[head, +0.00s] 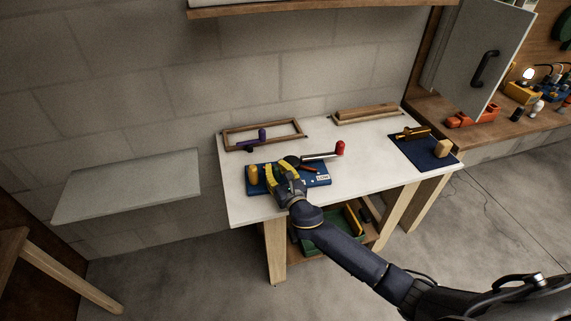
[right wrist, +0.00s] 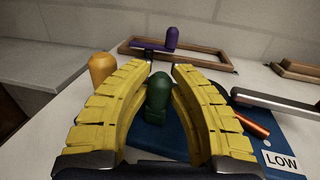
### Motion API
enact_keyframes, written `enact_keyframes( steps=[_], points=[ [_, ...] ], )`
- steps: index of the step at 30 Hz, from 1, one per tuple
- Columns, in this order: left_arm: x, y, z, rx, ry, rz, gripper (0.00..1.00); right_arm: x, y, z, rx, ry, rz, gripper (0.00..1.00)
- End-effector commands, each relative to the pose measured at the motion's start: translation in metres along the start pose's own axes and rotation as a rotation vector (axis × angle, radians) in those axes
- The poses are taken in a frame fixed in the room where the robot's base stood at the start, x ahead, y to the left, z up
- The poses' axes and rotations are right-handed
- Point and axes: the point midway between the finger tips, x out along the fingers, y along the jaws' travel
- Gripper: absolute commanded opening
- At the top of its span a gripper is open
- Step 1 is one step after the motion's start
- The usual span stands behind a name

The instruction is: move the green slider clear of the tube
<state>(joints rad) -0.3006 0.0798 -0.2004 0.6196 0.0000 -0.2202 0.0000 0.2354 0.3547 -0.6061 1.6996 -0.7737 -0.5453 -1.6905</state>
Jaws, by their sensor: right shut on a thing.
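The green slider (right wrist: 157,98), a dark green rounded knob, stands between the yellow fingers of my right gripper (right wrist: 160,85) in the right wrist view. The right gripper is shut on it, over the blue base plate (right wrist: 285,150) marked LOW. In the head view my right gripper (head: 281,170) hides most of the slider. A short copper-orange tube (right wrist: 250,124) lies on the plate just right of the fingers; it also shows in the head view (head: 309,169). I cannot tell whether slider and tube touch. My left gripper is not in view.
A silver bar (head: 318,156) with a red knob (head: 340,148) lies behind and right. A yellow knob (head: 253,174) stands at the plate's left. Behind are a wooden frame (head: 228,146) and a purple knob (head: 262,135). The white tabletop (head: 370,174) is clear toward the dark mat (head: 418,155).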

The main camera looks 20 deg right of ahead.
Motion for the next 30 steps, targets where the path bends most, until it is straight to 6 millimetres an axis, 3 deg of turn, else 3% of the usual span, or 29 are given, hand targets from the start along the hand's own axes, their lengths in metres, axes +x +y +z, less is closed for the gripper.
enact_keyframes(
  steps=[3,9,10,16,25,30],
  points=[
    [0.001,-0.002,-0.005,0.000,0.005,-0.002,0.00,-0.002,0.011,0.000,0.001,0.000,0.015,0.00],
    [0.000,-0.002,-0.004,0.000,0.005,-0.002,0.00,-0.002,0.010,0.000,0.000,0.001,0.013,0.00],
    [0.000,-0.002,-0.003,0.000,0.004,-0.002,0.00,-0.002,0.010,0.000,0.000,0.001,0.013,0.22],
    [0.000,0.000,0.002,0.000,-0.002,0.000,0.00,-0.002,0.010,0.000,-0.001,0.001,0.013,0.45],
    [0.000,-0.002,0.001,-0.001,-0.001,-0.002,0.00,-0.004,0.010,0.000,-0.001,0.000,0.013,0.46],
    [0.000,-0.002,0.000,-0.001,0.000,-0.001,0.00,-0.019,0.010,-0.001,-0.001,0.002,0.013,0.46]
  ],
)
